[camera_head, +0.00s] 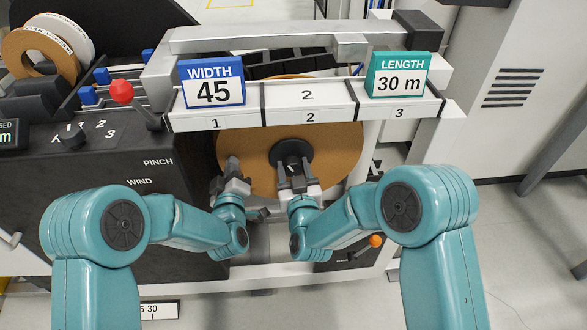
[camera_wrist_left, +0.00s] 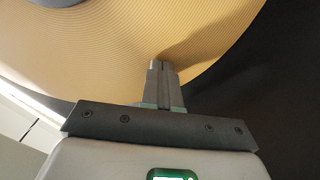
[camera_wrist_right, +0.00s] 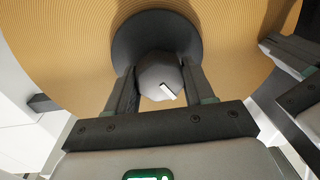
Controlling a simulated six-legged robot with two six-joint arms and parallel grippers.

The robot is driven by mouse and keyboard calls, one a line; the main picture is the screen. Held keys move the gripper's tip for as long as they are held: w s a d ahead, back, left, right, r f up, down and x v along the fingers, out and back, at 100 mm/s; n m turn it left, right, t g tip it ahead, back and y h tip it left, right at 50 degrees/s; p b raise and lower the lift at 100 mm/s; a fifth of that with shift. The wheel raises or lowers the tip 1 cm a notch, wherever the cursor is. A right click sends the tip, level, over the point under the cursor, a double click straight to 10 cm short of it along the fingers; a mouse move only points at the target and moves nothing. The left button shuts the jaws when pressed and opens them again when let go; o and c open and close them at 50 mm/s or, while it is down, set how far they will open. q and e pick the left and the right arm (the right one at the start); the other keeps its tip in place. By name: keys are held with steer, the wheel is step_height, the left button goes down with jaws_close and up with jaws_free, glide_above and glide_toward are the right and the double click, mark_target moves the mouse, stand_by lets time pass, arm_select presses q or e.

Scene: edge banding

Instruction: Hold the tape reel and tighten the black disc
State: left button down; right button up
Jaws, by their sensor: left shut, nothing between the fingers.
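The tape reel (camera_head: 235,155) is a large tan roll standing upright under the machine's shelf. The black disc (camera_head: 291,155) sits at its centre, and the right wrist view shows it with a grey knob (camera_wrist_right: 160,78) in its middle. My left gripper (camera_head: 232,172) is shut and empty in front of the reel's lower left part; in the left wrist view its fingertips (camera_wrist_left: 161,64) are against or just short of the reel face. My right gripper (camera_head: 296,175) has its fingers on both sides of the knob; whether they press on it is unclear.
Above the reel a white shelf (camera_head: 310,103) carries a blue WIDTH 45 sign (camera_head: 212,82) and a green LENGTH 30 m sign (camera_head: 399,75). A red-knobbed lever (camera_head: 122,92) and a dark control panel (camera_head: 95,165) stand left. My two grippers are close together.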

steer(key=shift+m, duration=2.9)
steer(key=o, duration=1)
steer(key=s, duration=1.2)
steer(key=shift+d+f, duration=0.25)
steer(key=shift+d, duration=0.1)
